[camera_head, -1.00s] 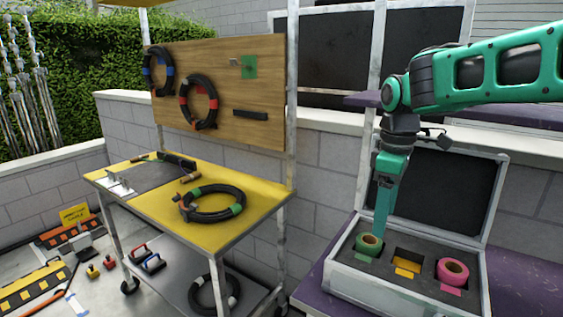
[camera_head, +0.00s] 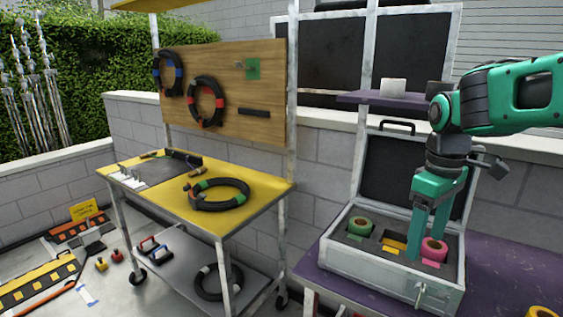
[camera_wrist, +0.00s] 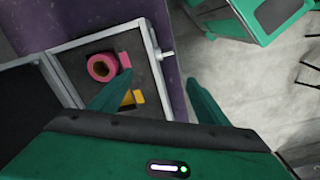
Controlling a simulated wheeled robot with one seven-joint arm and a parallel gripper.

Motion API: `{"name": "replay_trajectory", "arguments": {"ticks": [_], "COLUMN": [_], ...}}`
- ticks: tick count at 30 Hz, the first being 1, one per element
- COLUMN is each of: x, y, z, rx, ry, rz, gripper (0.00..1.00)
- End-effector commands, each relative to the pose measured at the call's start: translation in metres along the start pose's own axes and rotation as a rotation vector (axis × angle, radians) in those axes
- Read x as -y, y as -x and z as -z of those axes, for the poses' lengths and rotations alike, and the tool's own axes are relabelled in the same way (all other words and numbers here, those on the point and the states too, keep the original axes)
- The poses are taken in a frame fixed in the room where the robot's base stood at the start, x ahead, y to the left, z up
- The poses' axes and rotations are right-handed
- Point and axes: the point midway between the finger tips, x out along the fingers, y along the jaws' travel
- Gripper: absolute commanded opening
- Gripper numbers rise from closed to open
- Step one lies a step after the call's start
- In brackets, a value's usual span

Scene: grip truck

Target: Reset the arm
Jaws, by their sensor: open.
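My green gripper (camera_head: 426,236) points down at the right side of the open silver case (camera_head: 385,278), by the pink tape roll (camera_head: 434,250) in the head view. Its fingers are apart with nothing between them. In the wrist view my gripper (camera_wrist: 158,84) shows its two spread fingers over the case edge and purple table, with the pink roll (camera_wrist: 102,67) to their left. The green tape roll (camera_head: 360,227) sits in the left slot of the case. Whether the fingers touch the case cannot be told from the head view.
The case stands on a purple table (camera_head: 500,265). A purple shelf (camera_head: 390,98) with a white roll (camera_head: 393,87) is behind it. A yellow-topped cart (camera_head: 250,170) with a black cable coil (camera_head: 218,193) stands to the left. An orange roll (camera_head: 541,312) is at the lower right.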

Motion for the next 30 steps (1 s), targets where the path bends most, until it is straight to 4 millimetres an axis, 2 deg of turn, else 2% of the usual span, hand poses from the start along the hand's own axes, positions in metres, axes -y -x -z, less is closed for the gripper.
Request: {"name": "replay_trajectory", "arguments": {"ticks": [5, 8, 12, 15, 18, 21, 30], "x": [-0.008, -0.008, 0.003, 0.013, 0.02, 0.024, 0.024], "y": [-0.016, -0.031, -0.059, -0.075, -0.085, -0.09, -0.09], "z": [-0.059, -0.104, -0.171, -0.203, -0.221, -0.228, -0.228], "rx": [0.002, 0.003, 0.003, 0.004, 0.005, 0.006, 0.006], "ry": [-0.27, -0.481, -0.818, -0.993, -1.099, -1.145, -1.148], "rz": [-0.002, 0.001, 0.01, 0.018, 0.023, 0.025, 0.025], "gripper": [0.69, 0.69, 0.69, 0.69, 0.69, 0.69, 0.69]}}
